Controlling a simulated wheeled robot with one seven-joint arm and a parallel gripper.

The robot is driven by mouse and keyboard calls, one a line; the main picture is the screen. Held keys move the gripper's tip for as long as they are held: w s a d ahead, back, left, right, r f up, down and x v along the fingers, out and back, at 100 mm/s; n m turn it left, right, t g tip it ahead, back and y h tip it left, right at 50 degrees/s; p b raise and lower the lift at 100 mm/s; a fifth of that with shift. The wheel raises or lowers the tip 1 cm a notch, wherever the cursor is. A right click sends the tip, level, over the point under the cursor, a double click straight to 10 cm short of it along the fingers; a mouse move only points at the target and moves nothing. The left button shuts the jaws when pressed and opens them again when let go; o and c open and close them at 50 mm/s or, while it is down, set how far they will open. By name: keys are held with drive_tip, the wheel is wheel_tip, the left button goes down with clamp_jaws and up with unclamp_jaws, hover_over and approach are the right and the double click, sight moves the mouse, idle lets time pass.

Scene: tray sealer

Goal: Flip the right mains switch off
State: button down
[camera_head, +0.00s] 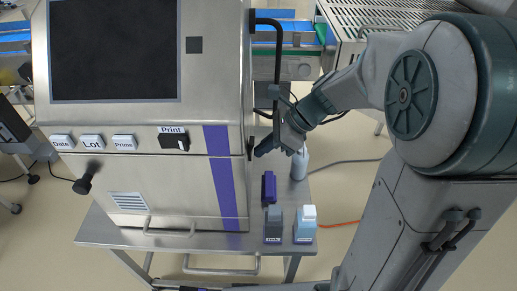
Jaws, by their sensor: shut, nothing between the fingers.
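The tray sealer (120,185) is a large steel cabinet with a dark screen and a purple stripe on its front. A black switch under the label "Print" (173,141) sits on the front. No switch labelled as a mains switch can be made out, and the cabinet's right side is mostly hidden at this angle. My gripper (262,150) is shut and empty. It is beside the cabinet's right edge, close to a black fitting there; whether it touches cannot be told.
A black bar handle (279,60) runs along the cabinet's right side. A conveyor (390,15) stands behind.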

drive_tip(key=shift+a+r, duration=0.1)
drive_tip(key=shift+r+p, duration=0.8)
drive_tip(key=shift+p, duration=0.1)
drive_tip(key=d+f+p+v, duration=0.1)
drive_tip(key=v, duration=1.2)
drive_tip(key=shift+d, duration=0.35)
drive_tip(key=shift+f, duration=0.15)
